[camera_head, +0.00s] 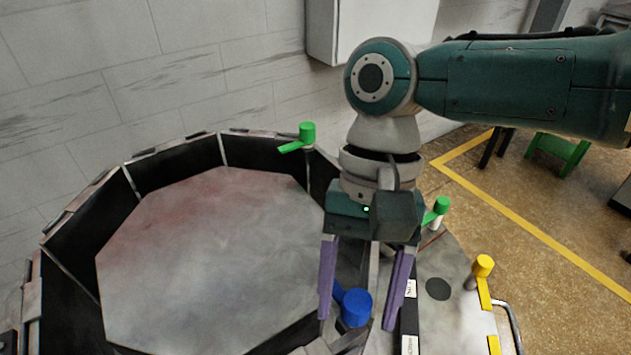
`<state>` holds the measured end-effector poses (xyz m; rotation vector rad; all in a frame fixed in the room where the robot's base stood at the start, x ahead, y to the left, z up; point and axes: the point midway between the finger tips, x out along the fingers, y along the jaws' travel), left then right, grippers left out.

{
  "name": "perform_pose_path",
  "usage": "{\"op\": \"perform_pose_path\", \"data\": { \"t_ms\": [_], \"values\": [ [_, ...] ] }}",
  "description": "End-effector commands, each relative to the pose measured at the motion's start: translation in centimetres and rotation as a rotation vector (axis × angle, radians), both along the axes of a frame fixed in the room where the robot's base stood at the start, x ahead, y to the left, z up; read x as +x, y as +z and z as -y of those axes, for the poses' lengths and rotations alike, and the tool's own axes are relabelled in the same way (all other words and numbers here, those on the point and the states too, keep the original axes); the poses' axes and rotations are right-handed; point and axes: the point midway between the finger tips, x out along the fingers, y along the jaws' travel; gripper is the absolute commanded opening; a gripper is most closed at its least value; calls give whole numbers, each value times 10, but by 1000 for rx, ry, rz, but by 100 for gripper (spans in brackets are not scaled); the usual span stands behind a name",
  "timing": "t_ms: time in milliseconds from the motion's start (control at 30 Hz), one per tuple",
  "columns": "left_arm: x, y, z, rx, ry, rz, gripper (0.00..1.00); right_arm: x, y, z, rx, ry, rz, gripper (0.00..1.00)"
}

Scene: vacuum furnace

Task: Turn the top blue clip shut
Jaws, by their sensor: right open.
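The blue clip (356,307) has a round blue knob with a short blue lever reaching up and left from it. It sits on the rim of the octagonal furnace opening, at the lower middle of the head view. My right gripper (358,322) comes down from above with its two purple fingers open. The fingers stand on either side of the blue knob, one to its left and one to its right. I cannot tell whether either finger touches it. My left gripper is not in view.
The furnace opening has a grey octagonal plate (205,265) inside dark walls. Green clips stand at the back rim (306,133) and behind my gripper (440,206). A yellow clip (483,267) stands at the right, near a metal handle (512,325). Open floor lies beyond.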

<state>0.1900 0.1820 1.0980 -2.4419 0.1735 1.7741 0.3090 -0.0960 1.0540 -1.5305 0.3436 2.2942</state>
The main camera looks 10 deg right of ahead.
Motion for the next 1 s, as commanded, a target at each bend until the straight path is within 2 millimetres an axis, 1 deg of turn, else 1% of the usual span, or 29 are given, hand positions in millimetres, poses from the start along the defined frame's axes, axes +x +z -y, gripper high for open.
{"op": "perform_pose_path", "data": {
  "t_ms": [100,300,900,1000],
  "values": [
    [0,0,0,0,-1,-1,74,-1,-3,-1,1,1,1,68],
    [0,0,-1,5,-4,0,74,-1,-3,-1,1,1,1,67],
    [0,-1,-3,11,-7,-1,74,-1,-3,-1,1,1,1,0],
    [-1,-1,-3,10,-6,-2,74,-1,-3,-1,1,1,1,0]
  ]
}}
